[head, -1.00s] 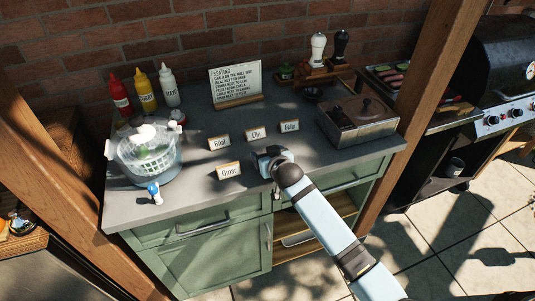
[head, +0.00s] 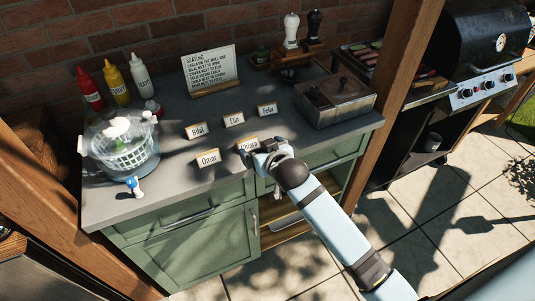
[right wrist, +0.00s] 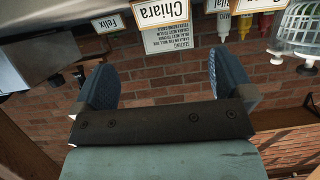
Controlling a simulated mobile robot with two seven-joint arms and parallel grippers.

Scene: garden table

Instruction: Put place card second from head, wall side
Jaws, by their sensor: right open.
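Five white place cards with wooden bases stand on the grey counter (head: 180,180): Bilal (head: 197,131), Elin (head: 234,119), Felix (head: 267,110), Omar (head: 208,157) and Chiara (head: 248,143). My right gripper (head: 262,155) is just in front of the Chiara card and partly covers it in the head view. In the right wrist view the picture is upside down. There my right gripper (right wrist: 160,68) is open and empty, with the Chiara card (right wrist: 160,12) beyond the fingertips, between their lines. The Felix card (right wrist: 108,22) shows beside it. My left gripper is out of view.
A seating sign (head: 208,70) stands at the back, its text mostly too small to read. A salad spinner (head: 123,148) and sauce bottles (head: 117,84) are at the left. Pepper mills (head: 313,30) stand behind.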

